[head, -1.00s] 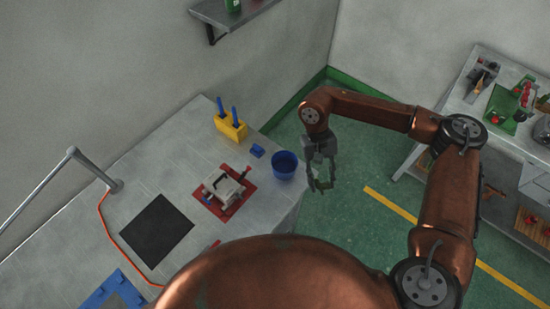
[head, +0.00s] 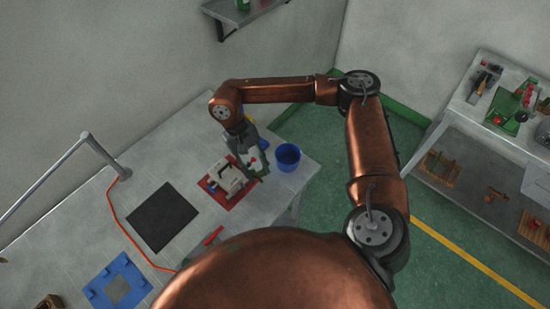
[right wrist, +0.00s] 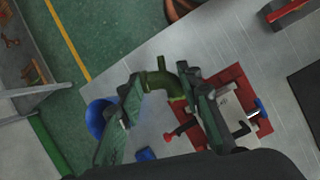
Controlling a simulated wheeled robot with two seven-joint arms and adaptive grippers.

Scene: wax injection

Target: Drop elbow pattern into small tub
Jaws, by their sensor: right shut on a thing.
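My right gripper (head: 257,168) is over the workbench, between the blue tub and the grey mould block. In the right wrist view its fingers (right wrist: 163,88) are closed around a green elbow pattern (right wrist: 170,84), a bent pipe piece with a short upright stub. The small blue tub (head: 287,157) stands near the bench's right edge, just right of the gripper in the head view. It also shows in the right wrist view (right wrist: 96,118), left of the fingers and partly hidden by one. My left gripper is not in view.
The grey mould block (head: 229,179) sits on a red plate (head: 212,194), close left of the gripper. A black mat (head: 163,217), an orange cable (head: 113,222) and a blue fixture (head: 113,290) lie farther left. A side table (head: 458,110) stands at right.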

